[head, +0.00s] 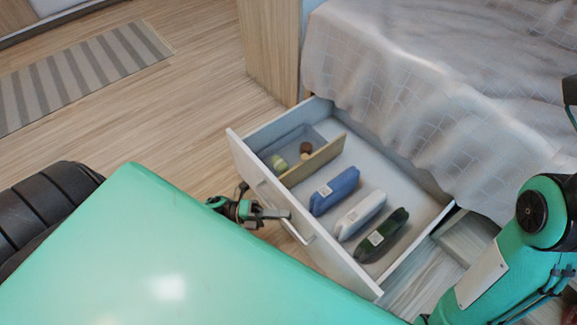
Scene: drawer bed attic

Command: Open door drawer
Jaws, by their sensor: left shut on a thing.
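The white drawer (385,162) under the bed is pulled out and stands open. Its front panel faces me, with a handle (304,236) on the outside. My left gripper (280,212) is at the front panel and shut on the handle; my teal body hides part of the arm behind it. My right arm enters at the right edge, but its gripper is out of view.
The drawer holds blue (334,191), white (361,214) and dark green (382,235) packs. Small round items lie behind a wooden divider (314,160). The bed's draped blanket (440,95) hangs behind. Open wooden floor (190,110) lies left, with a striped rug (75,75).

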